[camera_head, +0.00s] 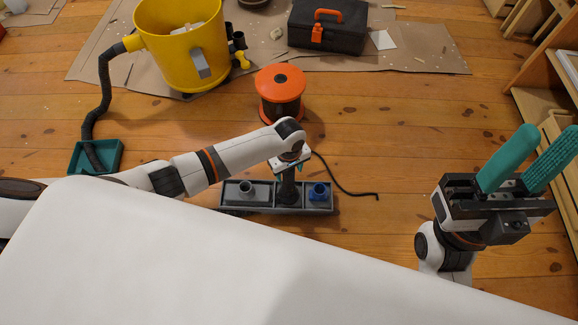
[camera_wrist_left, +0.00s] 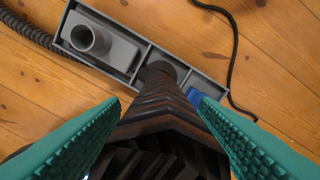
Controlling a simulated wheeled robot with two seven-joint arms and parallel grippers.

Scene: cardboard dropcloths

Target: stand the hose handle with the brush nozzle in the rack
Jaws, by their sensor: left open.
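The rack (camera_head: 233,209) is a long grey tray with compartments on the floor, beyond the white surface. A dark, ribbed handle (camera_head: 287,190) stands in its middle compartment, under my left gripper (camera_head: 290,164). In the left wrist view the handle (camera_wrist_left: 160,125) runs down between my two green fingers into the rack (camera_wrist_left: 128,38). My left gripper is open around it. I cannot make out a brush on its lower end. A grey nozzle (camera_head: 246,189) is in the left compartment and a blue piece (camera_head: 319,191) in the right one. My right gripper (camera_head: 535,150) is open and empty.
An orange-topped reel (camera_head: 281,83) stands behind the rack, with a black cord (camera_head: 340,180) to the right. A yellow vacuum drum (camera_head: 178,45) has a hose (camera_head: 103,85) reaching a green tray (camera_head: 112,153). A toolbox (camera_head: 328,32) is at the back. Wooden shelving (camera_head: 545,70) stands right.

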